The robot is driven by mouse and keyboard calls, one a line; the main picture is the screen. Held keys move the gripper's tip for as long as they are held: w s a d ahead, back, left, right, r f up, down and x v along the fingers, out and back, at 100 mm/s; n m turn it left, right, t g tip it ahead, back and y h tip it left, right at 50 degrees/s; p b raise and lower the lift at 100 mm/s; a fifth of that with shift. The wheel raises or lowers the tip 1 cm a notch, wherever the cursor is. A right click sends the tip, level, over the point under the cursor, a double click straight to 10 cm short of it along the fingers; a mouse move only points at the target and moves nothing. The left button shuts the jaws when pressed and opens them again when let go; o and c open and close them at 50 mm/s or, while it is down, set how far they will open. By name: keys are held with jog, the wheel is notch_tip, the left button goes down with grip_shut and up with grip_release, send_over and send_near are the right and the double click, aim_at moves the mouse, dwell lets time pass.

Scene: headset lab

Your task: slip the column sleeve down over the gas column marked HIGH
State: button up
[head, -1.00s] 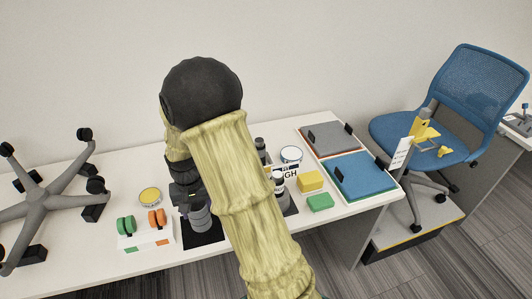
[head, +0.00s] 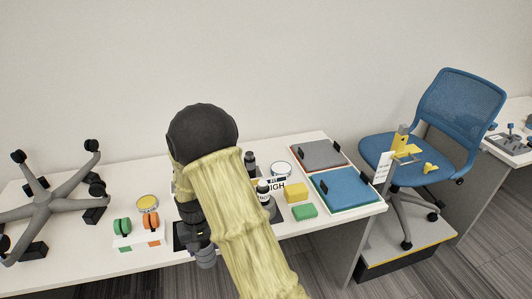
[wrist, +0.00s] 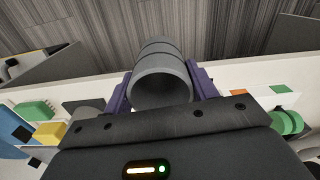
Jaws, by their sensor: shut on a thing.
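My gripper (wrist: 160,95) is shut on the column sleeve (wrist: 160,88), a grey hollow cylinder between purple fingers, with its open end facing the wrist camera. In the head view the sleeve (head: 205,257) hangs below my gripper at the table's front edge, left of the columns. A dark gas column with a white label (head: 263,192) stands upright beside a sign reading HIGH (head: 276,184). A second dark column (head: 249,163) stands behind it. My arm hides part of their base, and I cannot tell for sure which column the sign marks.
Yellow (head: 297,193) and green (head: 305,212) blocks lie right of the columns. Grey (head: 317,154) and blue (head: 344,187) pads lie in trays farther right. A white holder with green and orange pieces (head: 136,238) and a chair base (head: 45,205) are left. A blue chair (head: 455,105) stands right.

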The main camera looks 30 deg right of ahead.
notch_tip(320, 180, down, 13)
jog(key=n, duration=0.2)
jog(key=shift+s+n, duration=0.25)
jog(key=shift+n, duration=0.05)
jog(key=shift+r, duration=0.1)
